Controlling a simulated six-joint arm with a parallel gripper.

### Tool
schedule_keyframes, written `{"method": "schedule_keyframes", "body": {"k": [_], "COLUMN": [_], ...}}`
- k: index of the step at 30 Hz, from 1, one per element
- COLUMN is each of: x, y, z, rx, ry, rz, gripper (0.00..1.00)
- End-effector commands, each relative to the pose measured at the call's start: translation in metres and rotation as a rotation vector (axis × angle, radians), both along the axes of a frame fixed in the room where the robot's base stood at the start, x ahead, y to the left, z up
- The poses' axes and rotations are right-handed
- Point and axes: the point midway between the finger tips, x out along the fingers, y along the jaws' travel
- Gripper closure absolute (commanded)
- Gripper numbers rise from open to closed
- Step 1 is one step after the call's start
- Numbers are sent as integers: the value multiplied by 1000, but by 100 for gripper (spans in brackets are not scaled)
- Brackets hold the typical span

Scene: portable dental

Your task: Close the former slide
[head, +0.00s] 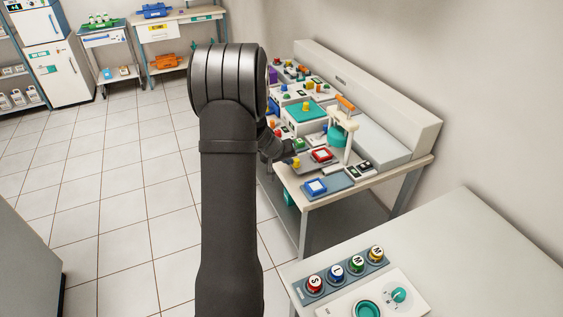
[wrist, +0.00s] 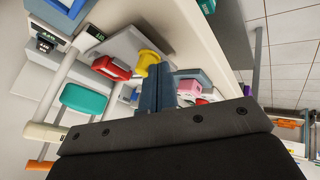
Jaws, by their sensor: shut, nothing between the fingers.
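My gripper (head: 276,146) is mostly behind my arm in the head view, at the bench's near-left edge. In the wrist view the dark fingers (wrist: 157,88) are together and empty. A yellow knob (wrist: 148,60) shows just beyond their tips; whether they touch it I cannot tell. The yellow knob (head: 296,162) sits on a grey plate beside a red-framed block (head: 321,155), also seen in the wrist view (wrist: 113,68). This may be the former slide; its travel is unclear. Behind it stands a white press with an orange handle (head: 345,103) and teal block (head: 337,137).
A blue-framed block (head: 316,187) lies at the bench's front corner. Several small devices crowd the bench (head: 335,197) farther back, backed by a raised white ledge (head: 385,95). A nearer table holds several lettered buttons (head: 336,272). The tiled floor (head: 120,200) at left is clear.

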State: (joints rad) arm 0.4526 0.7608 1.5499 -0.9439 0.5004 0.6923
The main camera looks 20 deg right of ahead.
Motion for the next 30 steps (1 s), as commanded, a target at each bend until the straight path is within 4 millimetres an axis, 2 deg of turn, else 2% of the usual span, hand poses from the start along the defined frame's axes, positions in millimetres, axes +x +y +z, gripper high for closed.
{"method": "schedule_keyframes", "body": {"k": [1,6,11,23,26,30], "x": [-1,-1,-1,-1,2,8], "y": [-15,-53,-68,-70,-62,-36], "z": [0,0,0,1,1,1], "rx": [-1,-1,-1,-4,-3,-2], "ry": [-2,-1,0,0,-1,0], "rz": [-6,-5,-1,-2,0,4], "gripper": [100,100,100,100,100,100]}}
